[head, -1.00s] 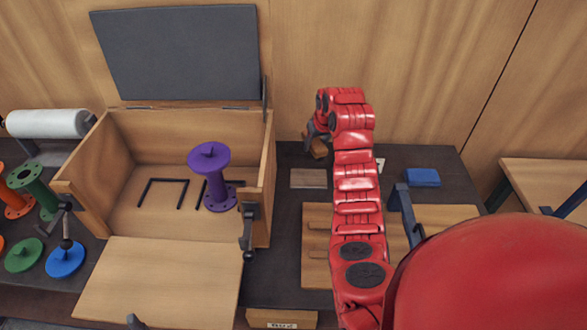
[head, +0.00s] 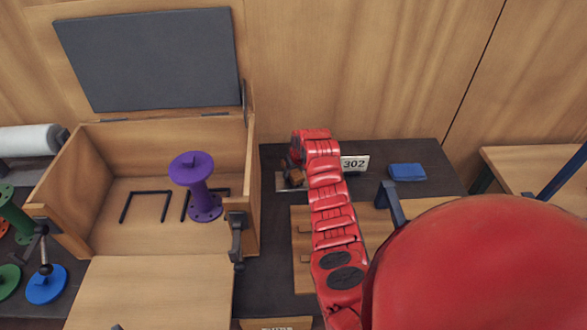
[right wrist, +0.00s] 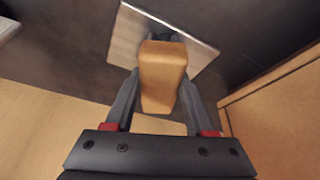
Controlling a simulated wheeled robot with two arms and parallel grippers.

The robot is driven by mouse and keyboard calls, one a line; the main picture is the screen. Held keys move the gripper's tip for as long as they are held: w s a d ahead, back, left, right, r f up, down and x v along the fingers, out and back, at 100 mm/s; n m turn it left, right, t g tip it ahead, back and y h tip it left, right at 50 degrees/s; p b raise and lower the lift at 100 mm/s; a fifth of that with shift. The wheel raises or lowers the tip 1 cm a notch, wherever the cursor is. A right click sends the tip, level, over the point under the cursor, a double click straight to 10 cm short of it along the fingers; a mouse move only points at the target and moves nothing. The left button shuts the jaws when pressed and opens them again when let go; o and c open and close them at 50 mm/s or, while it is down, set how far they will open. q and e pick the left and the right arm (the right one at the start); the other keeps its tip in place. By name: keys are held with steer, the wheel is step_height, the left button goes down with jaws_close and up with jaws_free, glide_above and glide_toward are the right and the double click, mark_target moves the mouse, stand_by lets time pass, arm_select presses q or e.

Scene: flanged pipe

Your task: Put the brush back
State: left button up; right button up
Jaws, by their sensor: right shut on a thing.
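The brush shows as a wooden block (right wrist: 163,75) between the fingers of my right gripper (right wrist: 162,95) in the right wrist view. The right gripper is shut on it. In the head view the brush (head: 294,173) is mostly hidden by my red arm and the right gripper (head: 296,178). A flat, light rectangular plate (right wrist: 125,38) lies under the brush on the dark bench. In the head view only part of the plate (head: 281,183) shows beside the gripper. I cannot tell whether the brush touches the plate. My left gripper is not in view.
An open wooden box (head: 253,190) stands to the left, holding a purple flanged pipe (head: 197,188). A "302" card (head: 354,163) and a blue block (head: 407,172) are to the right of my arm. A wooden board (head: 301,255) with a blue-grey handle (head: 392,205) lies in front.

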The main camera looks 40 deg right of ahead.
steer(key=shift+f, duration=0.25)
steer(key=o, duration=1.3)
steer(key=shift+r, duration=0.1)
steer(key=shift+r, duration=0.1)
